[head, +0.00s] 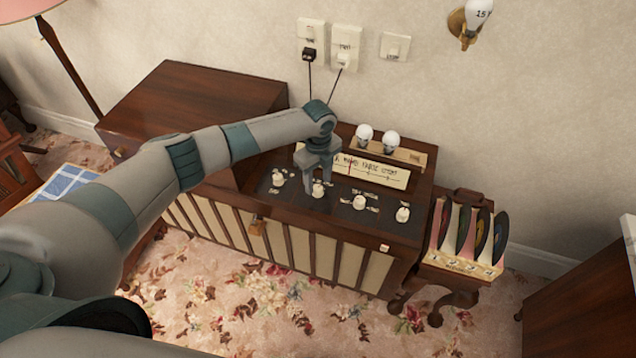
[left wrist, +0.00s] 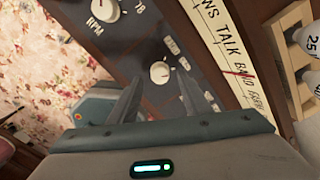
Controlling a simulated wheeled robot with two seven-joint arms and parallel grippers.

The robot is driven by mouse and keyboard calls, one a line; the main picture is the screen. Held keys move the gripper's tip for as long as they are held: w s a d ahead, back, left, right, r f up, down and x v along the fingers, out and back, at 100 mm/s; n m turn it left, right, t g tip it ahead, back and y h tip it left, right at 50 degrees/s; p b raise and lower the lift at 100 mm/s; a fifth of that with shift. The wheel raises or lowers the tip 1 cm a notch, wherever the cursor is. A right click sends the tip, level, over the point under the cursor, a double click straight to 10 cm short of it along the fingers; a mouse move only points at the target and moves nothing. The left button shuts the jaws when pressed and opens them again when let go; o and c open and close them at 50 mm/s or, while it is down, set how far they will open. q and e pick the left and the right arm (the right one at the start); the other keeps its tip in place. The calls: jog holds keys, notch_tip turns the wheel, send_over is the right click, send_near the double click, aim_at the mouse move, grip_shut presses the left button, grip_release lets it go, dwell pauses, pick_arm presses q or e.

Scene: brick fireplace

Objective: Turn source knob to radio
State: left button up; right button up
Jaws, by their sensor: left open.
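A wooden radio cabinet (head: 290,222) has a dark control panel with a row of several cream knobs. My left gripper (head: 320,186) points down at the second knob from the left (head: 318,191), its fingers open. A knob labelled RPM (left wrist: 104,9) is at the upper left there. My right gripper is not in view.
A tuning dial (head: 372,170) and two white bulbs (head: 378,139) stand behind the knobs. A record rack (head: 462,240) stands to the right. A wooden cabinet lid (head: 195,100) rises at the left. Cords hang from wall sockets (head: 312,45). Floral carpet (head: 240,290) lies in front.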

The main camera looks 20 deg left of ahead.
aim_at(318, 190)
pick_arm(q)
jog(key=shift+f, duration=1.3)
jog(key=c, duration=1)
jog(key=shift+c, duration=0.2)
